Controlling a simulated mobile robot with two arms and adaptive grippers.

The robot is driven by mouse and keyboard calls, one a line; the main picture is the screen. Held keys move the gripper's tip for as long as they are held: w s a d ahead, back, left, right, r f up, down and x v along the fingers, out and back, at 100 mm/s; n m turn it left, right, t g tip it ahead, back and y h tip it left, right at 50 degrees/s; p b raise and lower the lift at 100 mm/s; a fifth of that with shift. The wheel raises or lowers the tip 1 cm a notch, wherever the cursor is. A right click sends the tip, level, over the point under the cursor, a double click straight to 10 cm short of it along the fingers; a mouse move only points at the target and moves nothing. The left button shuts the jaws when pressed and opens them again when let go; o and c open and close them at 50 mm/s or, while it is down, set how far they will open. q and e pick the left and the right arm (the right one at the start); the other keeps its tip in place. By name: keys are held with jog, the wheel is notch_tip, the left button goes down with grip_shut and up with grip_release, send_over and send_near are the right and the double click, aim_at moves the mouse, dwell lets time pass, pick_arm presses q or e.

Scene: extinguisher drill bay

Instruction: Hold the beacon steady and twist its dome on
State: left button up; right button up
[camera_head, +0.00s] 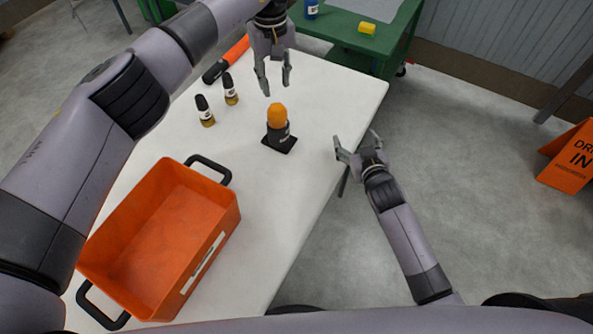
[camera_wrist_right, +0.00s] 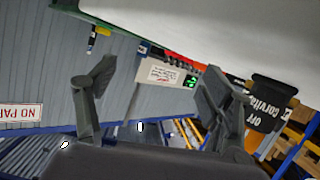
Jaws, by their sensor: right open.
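The beacon (camera_head: 279,139) stands upright on the white table, with a black body on a square black foot. Its orange dome (camera_head: 277,114) sits on top; I cannot tell how tightly it is seated. My left gripper (camera_head: 276,88) points down just above the dome, fingers apart and empty. My right gripper (camera_head: 356,144) is off the table's right edge, to the right of the beacon, open and empty. In the right wrist view, its spread fingers (camera_wrist_right: 160,95) show, with the black lettered beacon body (camera_wrist_right: 268,105) beyond the right finger, apart from it.
An orange crate (camera_head: 222,216) with black handles is at the table's near left. Two small dark-capped bottles (camera_head: 205,112) (camera_head: 230,90) and an orange-and-black tool (camera_head: 228,60) lie left of the beacon. A green cart (camera_head: 340,40) stands behind. Bare table (camera_head: 255,215) lies in front of the beacon.

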pick_arm(q)
jog(key=shift+a, duration=0.1)
pick_arm(e)
jog(key=shift+g+y, duration=0.4)
jog(key=s+a, duration=0.1)
jog(key=a, duration=0.2)
jog(key=s+a+r, duration=0.1)
jog(key=s+a, duration=0.1)
jog(key=a, duration=0.1)
jog(key=s+a+r, duration=0.1)
jog(key=a, duration=0.2)
jog(key=shift+s, duration=0.25)
send_near(281, 139)
jog(key=shift+y, duration=0.4)
jog(key=x, duration=1.1)
jog(key=shift+d+f, duration=0.1)
jog(key=shift+d, duration=0.15)
jog(key=shift+c, duration=0.3)
